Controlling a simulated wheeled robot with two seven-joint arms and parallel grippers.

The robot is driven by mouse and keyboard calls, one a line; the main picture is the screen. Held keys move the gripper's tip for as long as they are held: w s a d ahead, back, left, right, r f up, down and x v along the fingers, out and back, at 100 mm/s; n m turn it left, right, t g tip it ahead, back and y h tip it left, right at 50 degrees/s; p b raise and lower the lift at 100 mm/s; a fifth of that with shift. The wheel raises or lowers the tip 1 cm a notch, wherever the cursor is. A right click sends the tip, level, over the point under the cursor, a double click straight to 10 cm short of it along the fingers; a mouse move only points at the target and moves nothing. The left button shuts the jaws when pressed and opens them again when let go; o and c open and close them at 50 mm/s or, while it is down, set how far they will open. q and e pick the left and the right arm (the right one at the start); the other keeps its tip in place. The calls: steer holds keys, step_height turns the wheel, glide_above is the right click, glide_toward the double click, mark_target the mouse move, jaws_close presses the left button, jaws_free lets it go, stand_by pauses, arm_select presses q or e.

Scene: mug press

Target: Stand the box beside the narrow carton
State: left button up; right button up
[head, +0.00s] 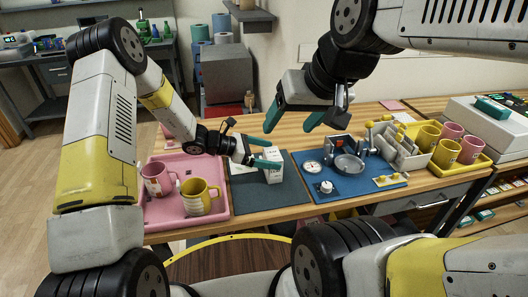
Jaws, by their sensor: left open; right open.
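A white carton (273,172) with dark print stands upright on the dark grey mat (249,195), in the middle of the table. My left gripper (274,155) is open at the carton, with its teal fingers apart at the carton's upper part. Whether the fingers touch it I cannot tell. I make out only this one white carton clearly; whether it is the box or the narrow carton, or whether a second one stands behind the fingers, I cannot tell. My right gripper (289,125) is open and empty, above the back of the table.
A pink tray (220,205) with two mugs lies left of the mat. A blue mat (335,194) with a mug press and small parts lies right. Farther right are a grey rack (400,150) and a yellow tray (478,167) with several mugs. The grey mat's front is clear.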

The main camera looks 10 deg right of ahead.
arm_select(q)
steer(key=shift+x, duration=0.9)
steer(key=shift+c, duration=0.4)
steer(key=c, duration=1.7)
steer(key=shift+r, duration=0.1)
steer(key=shift+c, duration=0.2)
